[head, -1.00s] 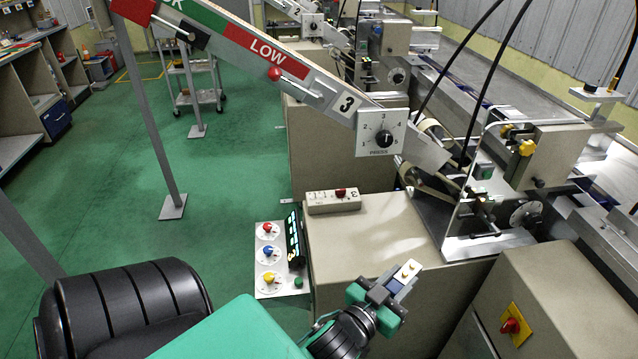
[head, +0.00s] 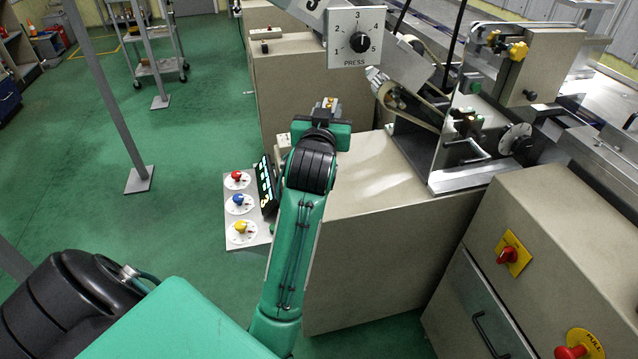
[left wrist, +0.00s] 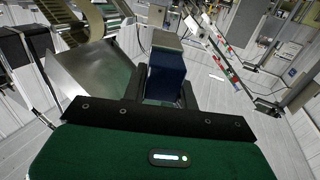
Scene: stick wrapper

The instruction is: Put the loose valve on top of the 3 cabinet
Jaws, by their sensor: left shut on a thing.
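The loose valve (head: 331,102) is a small block with brass-coloured spots on a pale face. In the left wrist view it shows as a dark blue body with a grey end (left wrist: 167,72). My left gripper (head: 326,112) is shut on it, and its jaws (left wrist: 163,88) lie on both sides of the body. The beige number 3 cabinet (head: 372,172) has a flat, mostly bare top. In the head view the gripper overlaps the cabinet's far left corner. Whether the valve touches the top cannot be told. My right gripper is not in view.
A panel with red, blue and yellow knobs (head: 232,217) sits at the cabinet's left side. The PRESS dial box (head: 354,37) hangs above the far side. Belt machinery (head: 466,130) stands at the top's right. A small box (head: 283,141) is partly hidden behind my gripper.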

